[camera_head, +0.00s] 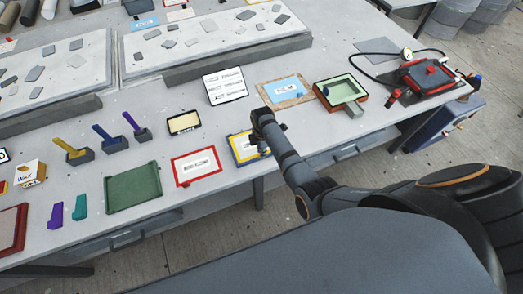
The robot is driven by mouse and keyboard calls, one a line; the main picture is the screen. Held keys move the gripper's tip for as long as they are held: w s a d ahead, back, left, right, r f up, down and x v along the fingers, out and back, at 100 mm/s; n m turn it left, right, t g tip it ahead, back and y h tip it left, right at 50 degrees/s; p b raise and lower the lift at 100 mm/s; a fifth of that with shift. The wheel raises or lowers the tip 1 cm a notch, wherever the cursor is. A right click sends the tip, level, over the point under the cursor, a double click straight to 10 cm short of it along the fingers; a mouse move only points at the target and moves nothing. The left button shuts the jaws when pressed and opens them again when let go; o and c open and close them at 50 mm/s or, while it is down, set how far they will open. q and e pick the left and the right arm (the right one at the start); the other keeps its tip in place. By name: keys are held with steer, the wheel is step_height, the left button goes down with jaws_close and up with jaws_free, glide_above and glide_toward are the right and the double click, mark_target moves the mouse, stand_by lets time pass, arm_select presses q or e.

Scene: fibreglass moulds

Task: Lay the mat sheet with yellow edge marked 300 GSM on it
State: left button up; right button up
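My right gripper (257,143) is at the sheet's right side, seen from behind and above. Its fingertips are not clear, so I cannot tell whether it is open or touches the sheet. My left gripper is not in view.
Left of the sheet lies a red-edged sheet (197,180) and a green tray (133,205). A dark-framed tray (184,133) stands behind. To the right are a wood-edged blue sheet (286,101), a red-rimmed green mould (320,91) and a red device (428,76) with a hose.

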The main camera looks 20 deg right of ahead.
steer(key=o, duration=0.3)
steer(key=shift+o, duration=0.2)
step_height(320, 180, up, 12)
stand_by(0.3)
steer(key=shift+d, duration=0.1)
stand_by(0.4)
